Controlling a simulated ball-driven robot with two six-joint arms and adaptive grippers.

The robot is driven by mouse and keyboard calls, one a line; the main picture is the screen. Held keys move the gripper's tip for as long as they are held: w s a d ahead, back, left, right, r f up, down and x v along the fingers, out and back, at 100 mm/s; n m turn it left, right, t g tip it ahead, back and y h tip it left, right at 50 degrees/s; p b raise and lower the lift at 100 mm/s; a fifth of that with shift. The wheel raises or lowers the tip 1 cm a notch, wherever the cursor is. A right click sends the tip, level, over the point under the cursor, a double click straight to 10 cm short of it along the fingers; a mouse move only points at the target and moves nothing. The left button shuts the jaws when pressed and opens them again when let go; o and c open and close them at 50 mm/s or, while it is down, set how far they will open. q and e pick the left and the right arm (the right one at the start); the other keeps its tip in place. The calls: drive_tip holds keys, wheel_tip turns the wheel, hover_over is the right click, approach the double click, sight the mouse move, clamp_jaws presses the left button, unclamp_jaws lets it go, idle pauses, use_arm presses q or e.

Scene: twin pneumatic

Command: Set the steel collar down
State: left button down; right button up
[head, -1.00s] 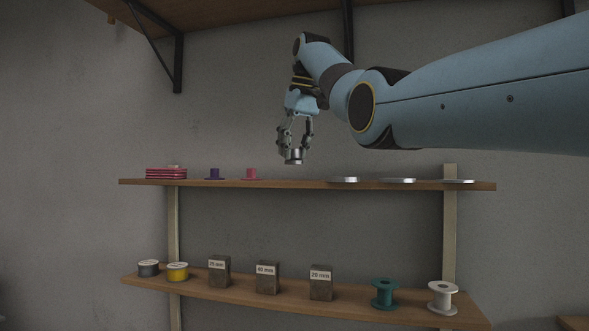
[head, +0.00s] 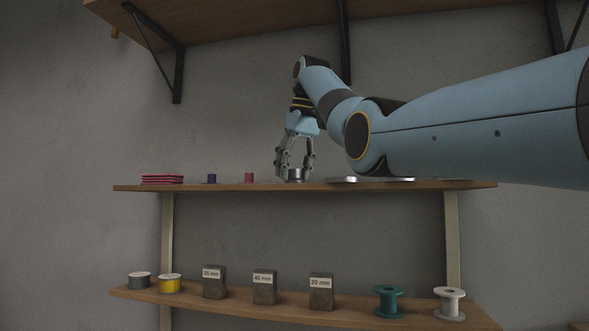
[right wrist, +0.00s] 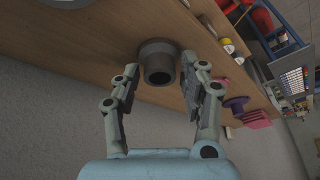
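The steel collar (head: 296,175) is a short dark-grey ring standing upright on the upper shelf (head: 225,188). It also shows in the right wrist view (right wrist: 158,70), tube end toward the camera, with a wider part against the wood. My right gripper (head: 295,168) is directly above the collar, fingers spread to either side of it. In the right wrist view the fingers (right wrist: 160,80) are apart, with a gap on each side of the collar. My left gripper is not in view.
Pink-and-dark stacked pieces (head: 162,179), a purple spool (head: 211,178) and a pink spool (head: 249,178) are left of the collar. A flat steel disc (head: 341,180) lies to its right. Labelled blocks (head: 264,287) and several spools stand on the lower shelf.

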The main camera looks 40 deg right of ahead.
drive_tip(key=shift+o, duration=0.5)
drive_tip(key=shift+r, duration=0.15)
drive_tip(key=shift+r, duration=0.2)
drive_tip(key=b+v, duration=0.2)
drive_tip(key=b, duration=0.2)
drive_tip(key=shift+s+r+b, duration=0.1)
drive_tip(key=shift+s+b, duration=0.1)
drive_tip(key=shift+b, duration=0.2)
drive_tip(key=p+v, duration=0.3)
drive_tip(key=v, duration=0.6)
drive_tip(key=shift+r+p, duration=0.25)
drive_tip(key=shift+p, duration=0.15)
